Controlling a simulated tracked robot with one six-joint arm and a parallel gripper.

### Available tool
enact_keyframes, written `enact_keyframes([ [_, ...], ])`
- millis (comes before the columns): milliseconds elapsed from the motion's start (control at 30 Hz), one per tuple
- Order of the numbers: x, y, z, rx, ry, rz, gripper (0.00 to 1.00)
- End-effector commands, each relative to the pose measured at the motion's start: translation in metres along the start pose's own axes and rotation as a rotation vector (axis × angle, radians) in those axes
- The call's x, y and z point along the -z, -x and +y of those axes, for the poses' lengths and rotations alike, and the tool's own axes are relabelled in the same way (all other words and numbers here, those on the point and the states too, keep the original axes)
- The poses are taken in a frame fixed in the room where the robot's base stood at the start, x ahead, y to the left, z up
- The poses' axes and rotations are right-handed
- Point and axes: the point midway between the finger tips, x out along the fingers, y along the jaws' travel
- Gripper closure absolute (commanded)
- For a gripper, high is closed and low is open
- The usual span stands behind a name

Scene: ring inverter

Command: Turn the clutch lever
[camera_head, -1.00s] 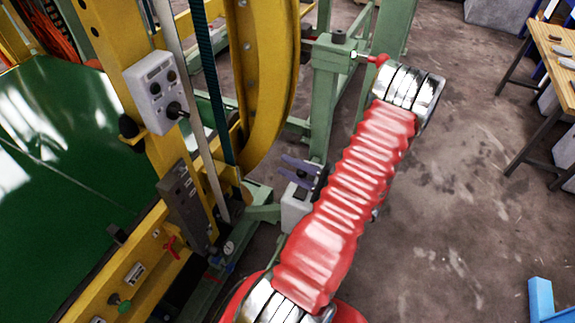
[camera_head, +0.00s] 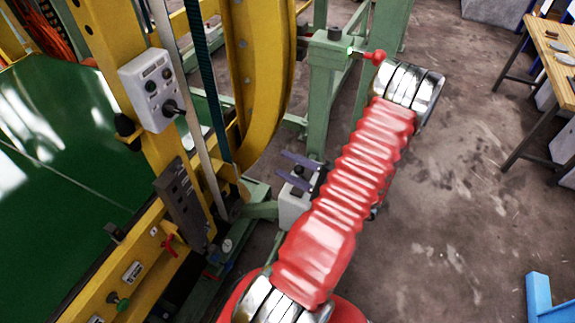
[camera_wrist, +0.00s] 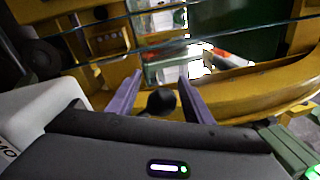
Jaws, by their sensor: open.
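My gripper (camera_head: 279,163) is open, with two purple fingers pointing left toward the yellow machine, low beside a green post. In the wrist view, my gripper (camera_wrist: 160,76) has a black ball knob (camera_wrist: 160,102) between its spread fingers, nearer their bases than their tips. I cannot tell whether the knob touches either finger. Its shaft is hidden, and I cannot tell for certain that it belongs to the clutch lever. A grey control box (camera_head: 152,88) on the yellow column carries a black-knobbed handle (camera_head: 172,108), up and left of my gripper.
A curved yellow ring (camera_head: 262,85) stands left of my arm. A green post (camera_head: 325,90) rises behind my gripper. A green sheet (camera_head: 60,140) fills the left side. A wooden table (camera_head: 553,55) stands at the right. The concrete floor right of my arm is mostly clear.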

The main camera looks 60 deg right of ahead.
Motion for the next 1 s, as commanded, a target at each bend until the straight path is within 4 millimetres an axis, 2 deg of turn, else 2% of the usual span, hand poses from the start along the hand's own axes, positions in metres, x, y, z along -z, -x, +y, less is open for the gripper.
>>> enact_keyframes([
  [167,0.001,0.018,0.000,0.001,0.000,0.004,0.54],
  [800,0.001,0.108,0.001,0.002,0.000,0.006,0.54],
  [1000,0.000,0.129,0.002,0.001,-0.002,0.004,0.54],
])
